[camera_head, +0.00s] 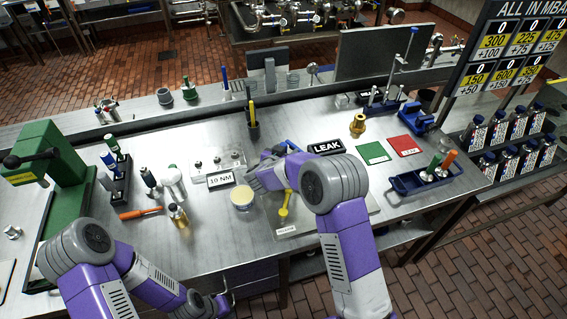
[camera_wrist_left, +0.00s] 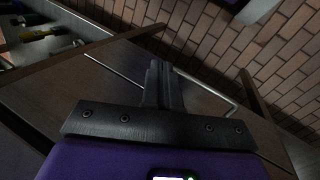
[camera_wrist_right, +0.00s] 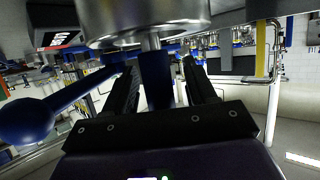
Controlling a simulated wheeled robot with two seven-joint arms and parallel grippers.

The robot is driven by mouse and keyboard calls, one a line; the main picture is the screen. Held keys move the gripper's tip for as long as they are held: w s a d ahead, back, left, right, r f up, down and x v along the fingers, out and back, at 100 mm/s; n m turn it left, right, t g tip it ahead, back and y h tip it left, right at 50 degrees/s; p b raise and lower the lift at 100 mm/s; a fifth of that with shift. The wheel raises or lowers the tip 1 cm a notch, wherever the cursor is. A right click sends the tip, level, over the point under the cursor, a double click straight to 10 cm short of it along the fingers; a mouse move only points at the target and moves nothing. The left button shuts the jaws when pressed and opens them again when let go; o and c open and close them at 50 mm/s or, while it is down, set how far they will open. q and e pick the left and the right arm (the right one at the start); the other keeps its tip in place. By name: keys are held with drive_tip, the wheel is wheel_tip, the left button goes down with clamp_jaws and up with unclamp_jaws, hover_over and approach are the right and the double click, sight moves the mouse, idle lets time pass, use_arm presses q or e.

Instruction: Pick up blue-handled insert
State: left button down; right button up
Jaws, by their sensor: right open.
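In the right wrist view a blue upright piece (camera_wrist_right: 157,80), which looks like the insert's handle, stands between the fingers of my right gripper (camera_wrist_right: 158,88). A round metal body (camera_wrist_right: 145,18) joins it at the top of that view. The fingers are apart, with gaps on both sides of the blue piece. In the head view my right gripper (camera_head: 262,174) is over the middle of the bench, and it and the arm hide most of this spot; a bit of blue (camera_head: 291,147) shows behind. My left gripper (camera_wrist_left: 164,80) is shut and empty, low by the bench's front edge.
A blue lever with a ball end (camera_wrist_right: 25,120) lies close left of the right fingers. In the head view a yellow-handled part (camera_head: 284,205), a LEAK sign (camera_head: 327,147) and a 10 NM sign (camera_head: 220,179) are near the right arm. A blue tray (camera_head: 408,186) stands right.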

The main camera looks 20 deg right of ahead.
clamp_jaws()
drive_tip(key=shift+r, duration=0.1)
idle(0.4)
